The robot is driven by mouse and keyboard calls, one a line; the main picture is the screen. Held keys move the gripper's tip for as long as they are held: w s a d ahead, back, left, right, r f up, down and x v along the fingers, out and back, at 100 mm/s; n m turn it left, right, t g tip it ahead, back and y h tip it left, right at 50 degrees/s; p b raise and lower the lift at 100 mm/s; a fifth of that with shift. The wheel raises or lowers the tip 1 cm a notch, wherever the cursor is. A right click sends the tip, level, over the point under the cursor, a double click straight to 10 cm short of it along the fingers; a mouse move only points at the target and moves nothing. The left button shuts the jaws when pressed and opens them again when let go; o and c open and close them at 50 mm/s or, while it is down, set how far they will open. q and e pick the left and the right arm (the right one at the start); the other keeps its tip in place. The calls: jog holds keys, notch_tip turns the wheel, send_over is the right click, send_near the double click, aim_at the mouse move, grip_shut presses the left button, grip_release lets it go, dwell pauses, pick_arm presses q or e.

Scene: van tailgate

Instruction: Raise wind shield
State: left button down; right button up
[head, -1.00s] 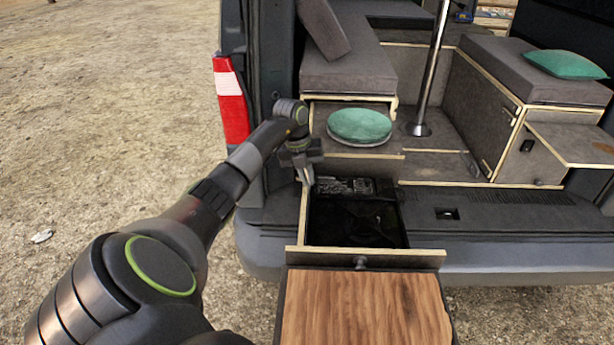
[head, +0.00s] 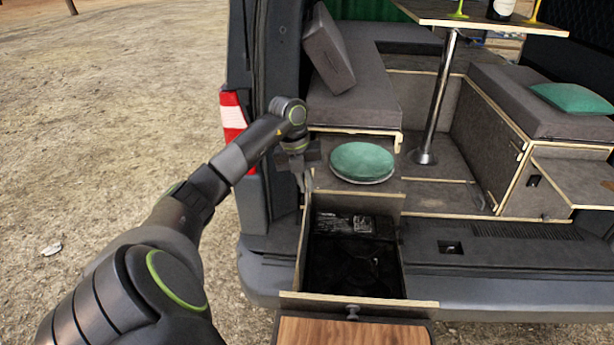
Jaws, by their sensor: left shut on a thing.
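My left gripper (head: 306,184) reaches in from the left with its fingers pointing down at the rear of the open drawer's left side. It is shut on a thin panel (head: 303,226) there, but the contact is small and partly hidden by the fingers. The drawer (head: 372,304) is pulled out of the van's rear and holds a dark, flat unit (head: 350,262) with a printed label at its back. I cannot clearly make out which part is the wind shield. My right gripper does not show.
A metal table post (head: 437,105) and grey benches (head: 351,96) stand behind. A wood-topped surface (head: 350,334) is in front of the drawer. Open gravel (head: 110,130) lies to the left.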

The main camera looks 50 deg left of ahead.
pick_arm(q)
jog(key=shift+w+r, duration=0.1)
jog(key=shift+r, duration=0.15)
jog(key=c, duration=1.9)
grip_release()
jog(key=o, duration=0.3)
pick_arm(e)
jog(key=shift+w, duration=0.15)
pick_arm(q)
jog(key=shift+o, duration=0.2)
